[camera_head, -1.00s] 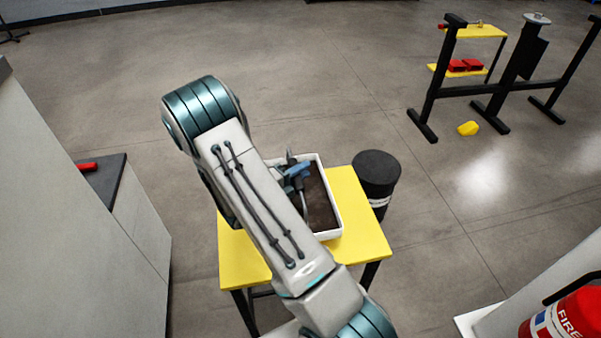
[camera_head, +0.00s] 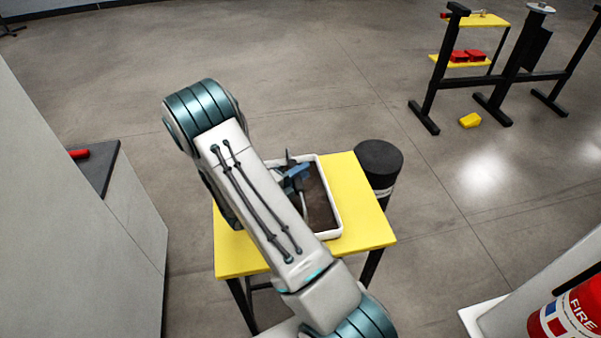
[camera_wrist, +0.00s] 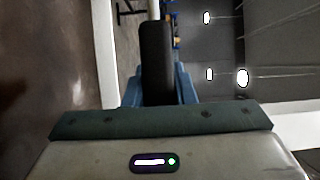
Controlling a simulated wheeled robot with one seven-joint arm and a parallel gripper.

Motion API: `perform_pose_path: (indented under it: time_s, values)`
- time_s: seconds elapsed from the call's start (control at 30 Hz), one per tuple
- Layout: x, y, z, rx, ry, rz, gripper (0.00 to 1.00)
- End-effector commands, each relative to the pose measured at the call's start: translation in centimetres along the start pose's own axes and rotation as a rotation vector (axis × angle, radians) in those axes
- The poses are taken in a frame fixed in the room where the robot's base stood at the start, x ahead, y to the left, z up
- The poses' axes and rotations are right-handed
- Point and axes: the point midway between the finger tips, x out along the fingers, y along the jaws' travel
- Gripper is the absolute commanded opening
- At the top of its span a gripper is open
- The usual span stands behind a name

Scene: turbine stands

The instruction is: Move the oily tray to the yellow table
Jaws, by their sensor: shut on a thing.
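The oily tray (camera_head: 332,226) has a white rim and a dark brown inside. In the head view it shows over the yellow table (camera_head: 370,228), partly hidden behind my arm. I cannot tell whether its underside touches the tabletop. In the wrist view my gripper (camera_wrist: 155,65) has a dark finger beside the tray's white wall (camera_wrist: 105,60), with the brown inside to the left.
A black bin (camera_head: 379,165) stands close behind the table's right side. A grey cabinet (camera_head: 100,220) is at left. A fire extinguisher (camera_head: 567,318) is at lower right.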

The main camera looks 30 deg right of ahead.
Motion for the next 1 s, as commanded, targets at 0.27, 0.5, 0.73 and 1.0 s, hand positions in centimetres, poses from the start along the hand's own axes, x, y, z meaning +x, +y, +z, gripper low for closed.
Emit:
perform_pose_path:
  time_s: [0.27, 0.5, 0.73, 1.0]
  values:
    - [0.01, 0.27, 0.02, 0.001, 0.0, -0.001, 0.0]
    - [0.01, 0.61, 0.03, 0.002, 0.0, -0.001, 0.32]
    - [0.0, 0.63, 0.02, 0.001, 0.0, 0.0, 0.49]
    - [-0.01, 0.69, 0.0, 0.0, 0.0, 0.001, 0.56]
